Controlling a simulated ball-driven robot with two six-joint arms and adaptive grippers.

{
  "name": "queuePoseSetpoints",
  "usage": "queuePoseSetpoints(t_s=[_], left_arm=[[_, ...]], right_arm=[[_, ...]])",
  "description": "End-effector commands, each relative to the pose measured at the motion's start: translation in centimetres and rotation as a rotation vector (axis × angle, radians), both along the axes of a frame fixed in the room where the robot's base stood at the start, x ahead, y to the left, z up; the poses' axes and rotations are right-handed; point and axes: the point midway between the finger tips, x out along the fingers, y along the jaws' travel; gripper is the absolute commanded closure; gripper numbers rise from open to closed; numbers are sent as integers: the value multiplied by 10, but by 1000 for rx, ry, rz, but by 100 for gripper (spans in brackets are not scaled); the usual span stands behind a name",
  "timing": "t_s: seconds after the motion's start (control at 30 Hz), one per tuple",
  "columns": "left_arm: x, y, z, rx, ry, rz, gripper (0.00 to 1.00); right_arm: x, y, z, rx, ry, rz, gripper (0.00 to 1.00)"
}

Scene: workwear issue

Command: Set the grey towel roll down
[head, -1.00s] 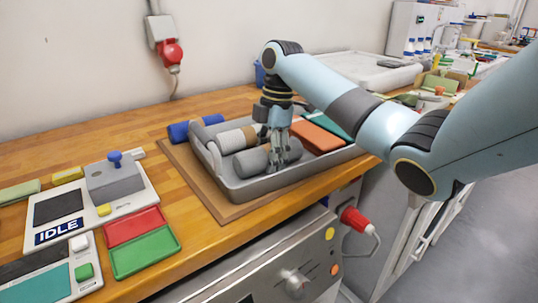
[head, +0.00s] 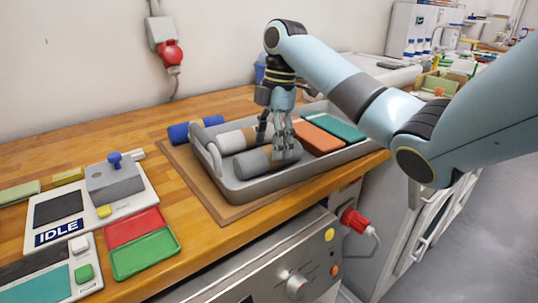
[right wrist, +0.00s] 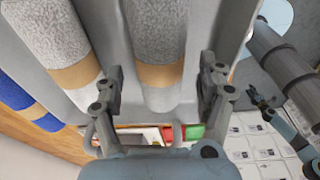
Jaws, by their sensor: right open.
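The grey towel roll (head: 252,163) lies on its side in the front part of the grey tray (head: 240,191). In the right wrist view the roll (right wrist: 157,32) shows a tan band and runs between my fingers. My right gripper (head: 281,150) is over the roll's right part. In the right wrist view this gripper (right wrist: 163,92) is open, one finger on each side of the roll with gaps beside it. A dark gripper, seemingly my left (right wrist: 264,106), shows small at the right of the wrist view; its jaws are unclear.
A whitish roll with a tan band (head: 236,138) lies behind the grey one. Orange (head: 319,137) and teal (head: 336,126) folded pieces fill the tray's right part. A blue roll (head: 194,130) lies behind the tray. Red (head: 134,226) and green (head: 146,254) trays stand front left.

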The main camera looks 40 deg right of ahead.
Motion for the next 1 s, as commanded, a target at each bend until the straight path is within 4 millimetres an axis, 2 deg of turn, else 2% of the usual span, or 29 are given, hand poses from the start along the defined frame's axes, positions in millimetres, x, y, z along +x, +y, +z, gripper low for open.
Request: queuePoseSetpoints(t_s=[0.13, 0.2, 0.3, 0.5, 1.0], left_arm=[[0, 0, 1, 0, -1, 0, 60], [2, 0, 18, 0, -3, 0, 60], [3, 0, 30, 0, -6, 0, 60], [4, 0, 39, 0, -8, -1, 60], [4, 0, 38, 0, -7, -1, 60]], right_arm=[[0, -6, 37, -3, -4, -1, 27], [-2, -8, 58, -1, -1, -1, 27], [-2, -10, 73, 0, 0, -1, 27], [-2, -12, 82, 0, 0, -1, 27], [-2, -12, 81, 0, 0, -1, 27]])
